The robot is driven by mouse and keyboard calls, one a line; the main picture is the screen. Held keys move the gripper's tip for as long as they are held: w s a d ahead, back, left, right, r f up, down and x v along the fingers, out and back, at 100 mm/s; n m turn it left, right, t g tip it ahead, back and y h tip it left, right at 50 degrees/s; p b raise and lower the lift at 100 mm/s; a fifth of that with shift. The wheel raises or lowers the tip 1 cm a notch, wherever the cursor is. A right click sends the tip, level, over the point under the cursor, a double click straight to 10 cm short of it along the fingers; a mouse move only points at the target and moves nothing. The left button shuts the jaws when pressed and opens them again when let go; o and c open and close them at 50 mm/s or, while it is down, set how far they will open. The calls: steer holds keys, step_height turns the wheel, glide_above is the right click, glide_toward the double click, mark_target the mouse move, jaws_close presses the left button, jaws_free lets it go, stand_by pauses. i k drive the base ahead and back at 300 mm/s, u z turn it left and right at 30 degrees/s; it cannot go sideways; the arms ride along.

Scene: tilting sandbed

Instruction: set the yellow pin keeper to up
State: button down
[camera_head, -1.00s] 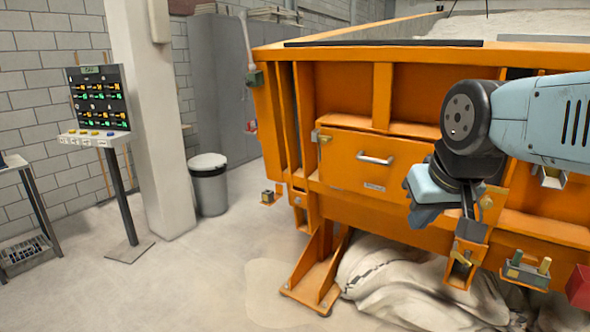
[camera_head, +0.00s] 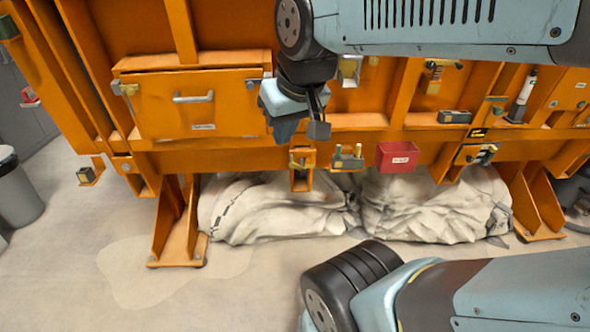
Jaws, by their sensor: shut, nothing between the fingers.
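A small yellow lever (camera_head: 298,163) sits in an orange bracket (camera_head: 303,183) below the front panel of the orange sandbed. It looks like the yellow pin keeper, but it is too small to tell its setting surely. My gripper (camera_head: 284,130) points down in front of the panel, up and slightly left of that bracket in the picture.
A drawer (camera_head: 200,118) with a handle is left of my gripper. A red box (camera_head: 397,157) and a small holder with pegs (camera_head: 348,160) are right of the bracket. White sacking (camera_head: 285,208) lies beneath. The floor (camera_head: 75,260) at left is clear.

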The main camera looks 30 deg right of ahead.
mark_target(294, 165)
steer(key=k, duration=1)
steer(key=u, duration=0.2)
steer(key=i, duration=1.5)
